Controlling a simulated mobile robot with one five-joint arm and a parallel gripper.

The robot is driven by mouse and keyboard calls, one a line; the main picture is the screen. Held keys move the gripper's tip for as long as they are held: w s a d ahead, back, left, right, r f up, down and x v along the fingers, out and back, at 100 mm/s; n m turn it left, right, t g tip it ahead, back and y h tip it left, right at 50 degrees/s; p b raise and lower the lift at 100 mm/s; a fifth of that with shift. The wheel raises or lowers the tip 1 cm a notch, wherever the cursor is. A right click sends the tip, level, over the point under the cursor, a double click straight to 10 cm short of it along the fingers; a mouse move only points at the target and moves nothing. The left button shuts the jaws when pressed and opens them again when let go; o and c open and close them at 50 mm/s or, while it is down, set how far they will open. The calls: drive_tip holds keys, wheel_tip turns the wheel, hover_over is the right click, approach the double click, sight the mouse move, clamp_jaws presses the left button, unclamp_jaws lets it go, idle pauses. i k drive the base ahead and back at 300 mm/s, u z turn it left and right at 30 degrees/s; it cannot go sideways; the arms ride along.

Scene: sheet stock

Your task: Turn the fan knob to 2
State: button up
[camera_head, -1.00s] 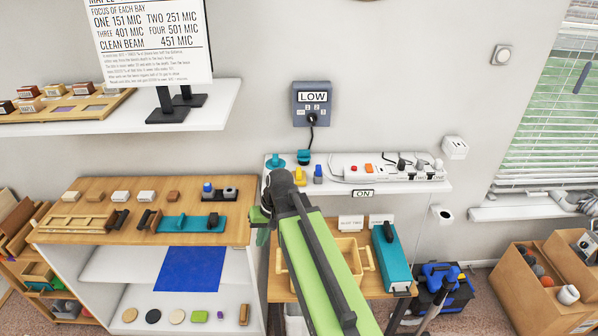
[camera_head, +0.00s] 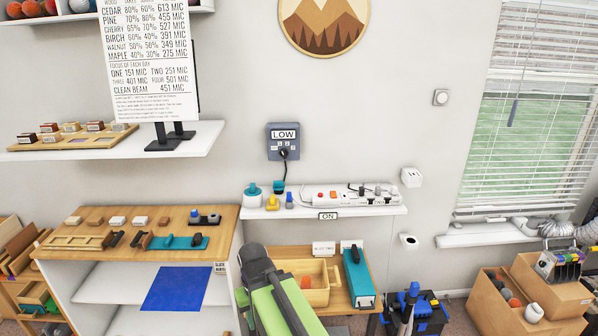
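A grey control box (camera_head: 283,142) hangs on the wall at the upper middle. Its plate reads LOW, and small number labels sit below that plate. A dark round knob (camera_head: 284,153) is at its lower middle; its pointer is too small to read for certain. My gripper (camera_head: 242,298) is at the bottom of the picture beside my green and dark grey arm, well below the box and apart from it. Its fingers are too hidden and small to tell open from shut.
A white wall shelf (camera_head: 350,211) below the box carries a power strip (camera_head: 350,196), teal knobs and small yellow and blue pieces. A wooden bin (camera_head: 318,297) and a teal case (camera_head: 357,276) stand lower. A sign board (camera_head: 150,70) is at left. The wall around the box is clear.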

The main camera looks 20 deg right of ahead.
sight(283, 152)
drive_tip(key=z, duration=0.05)
drive_tip(key=k, duration=0.3)
drive_tip(key=u, duration=0.8)
drive_tip(key=i, duration=1.9)
drive_tip(key=u, duration=0.35)
